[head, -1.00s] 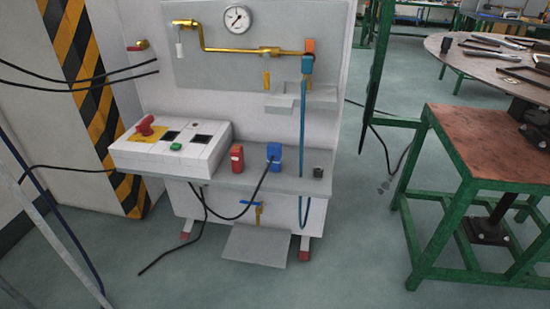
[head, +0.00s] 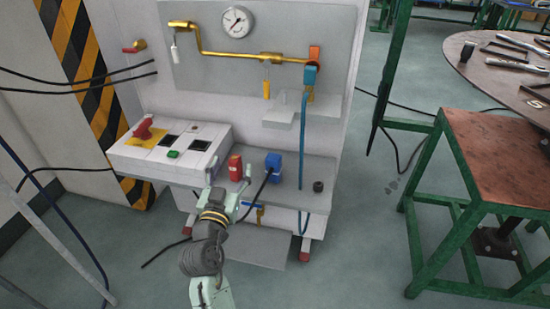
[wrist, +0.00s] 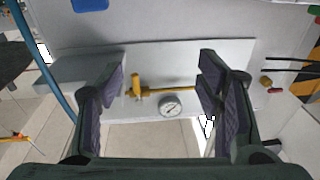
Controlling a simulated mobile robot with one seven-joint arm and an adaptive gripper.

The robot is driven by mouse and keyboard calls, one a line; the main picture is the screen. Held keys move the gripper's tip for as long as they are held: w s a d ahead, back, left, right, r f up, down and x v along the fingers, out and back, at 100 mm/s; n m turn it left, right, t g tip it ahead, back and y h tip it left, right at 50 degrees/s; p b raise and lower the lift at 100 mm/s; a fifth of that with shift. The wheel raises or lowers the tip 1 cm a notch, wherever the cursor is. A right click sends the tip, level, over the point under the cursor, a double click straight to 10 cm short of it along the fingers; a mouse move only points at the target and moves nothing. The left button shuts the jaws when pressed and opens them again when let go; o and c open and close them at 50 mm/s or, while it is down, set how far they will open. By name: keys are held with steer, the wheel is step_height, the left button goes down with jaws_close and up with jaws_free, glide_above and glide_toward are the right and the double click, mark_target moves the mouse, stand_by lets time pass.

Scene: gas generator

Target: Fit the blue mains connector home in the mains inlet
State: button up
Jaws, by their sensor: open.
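The blue mains connector (head: 273,164) stands on the rig's grey shelf with a black cable running down from it. A blue block, likely the connector, is cut off at the top edge of the wrist view (wrist: 90,4). Which part is the mains inlet I cannot tell for sure; a red block (head: 235,168) stands left of the connector and a small dark fitting (head: 318,186) to its right. My gripper (head: 228,180) is open and empty at the shelf's front, left of the connector and apart from it. Its spread fingers show in the wrist view (wrist: 162,72).
A control box (head: 170,148) with a red switch and green button sits on the left of the shelf (head: 298,180). A blue hose (head: 303,130) hangs at right. Brass piping (head: 230,52) and a gauge (head: 237,21) are above. A green-framed bench (head: 495,150) stands right.

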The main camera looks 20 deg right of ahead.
mark_target(272, 162)
steer(key=d+f+g, duration=0.1)
steer(key=d, duration=0.2)
steer(key=d+f+m+g+h+p, duration=0.1)
steer(key=d, duration=0.2)
steer(key=w+d+f+h, duration=0.1)
steer(key=d, duration=0.3)
steer(key=shift+f+m+g+p, duration=0.35)
steer(key=shift+f+m+g, duration=0.05)
steer(key=shift+f+p+x, duration=0.2)
steer(key=shift+p+x, duration=0.15)
steer(key=shift+x, duration=0.7)
steer(key=shift+f+p+x, duration=0.25)
steer(key=shift+p+x, duration=0.05)
steer(key=shift+x, duration=0.7)
steer(key=shift+f+p+x, duration=0.2)
steer(key=shift+p+x, duration=0.15)
steer(key=shift+x, duration=0.7)
steer(key=shift+a, duration=0.1)
steer(key=c, duration=1.3)
steer(key=shift+c, duration=0.5)
steer(key=shift+r, duration=0.1)
